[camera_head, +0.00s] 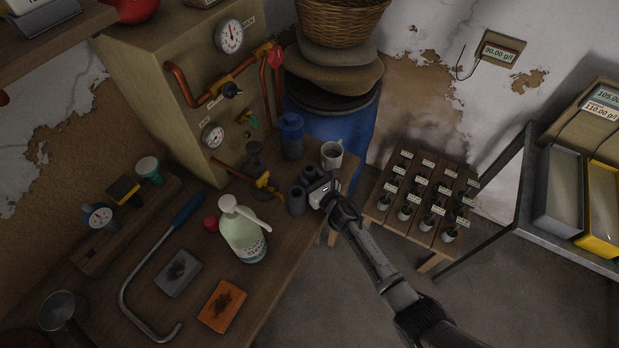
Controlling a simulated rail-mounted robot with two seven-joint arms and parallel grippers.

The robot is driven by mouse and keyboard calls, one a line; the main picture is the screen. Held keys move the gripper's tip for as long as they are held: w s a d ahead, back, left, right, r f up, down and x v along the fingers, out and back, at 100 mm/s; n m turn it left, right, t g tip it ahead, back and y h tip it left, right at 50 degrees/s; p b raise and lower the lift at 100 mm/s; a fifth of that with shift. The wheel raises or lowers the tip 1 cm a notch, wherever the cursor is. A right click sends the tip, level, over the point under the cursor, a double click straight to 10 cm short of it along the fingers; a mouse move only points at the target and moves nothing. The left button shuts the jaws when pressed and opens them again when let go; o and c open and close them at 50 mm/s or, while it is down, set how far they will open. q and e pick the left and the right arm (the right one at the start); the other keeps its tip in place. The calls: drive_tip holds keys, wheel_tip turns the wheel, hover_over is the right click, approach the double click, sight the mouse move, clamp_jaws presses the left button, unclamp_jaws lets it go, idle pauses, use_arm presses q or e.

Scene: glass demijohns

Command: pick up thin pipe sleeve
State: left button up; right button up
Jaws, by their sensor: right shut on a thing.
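My right gripper (318,190) comes in from the lower right and is at the right edge of the wooden workbench. It is shut on a dark grey sleeve (309,174), which looks like the thin pipe sleeve and is partly hidden behind the jaws. Another dark grey hollow sleeve (297,201) stands upright on the bench just left of the gripper, very close to it. I cannot tell whether the held sleeve is clear of the bench. My left gripper is not in view.
A white mug (331,154) and a blue-capped dark bottle (291,136) stand just behind the gripper. A pump bottle (243,230) is to the left, with a bent metal bar (150,270) beyond it. A rack of small pots (425,200) stands to the right.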

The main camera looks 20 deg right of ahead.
drive_tip(key=shift+c, duration=0.9)
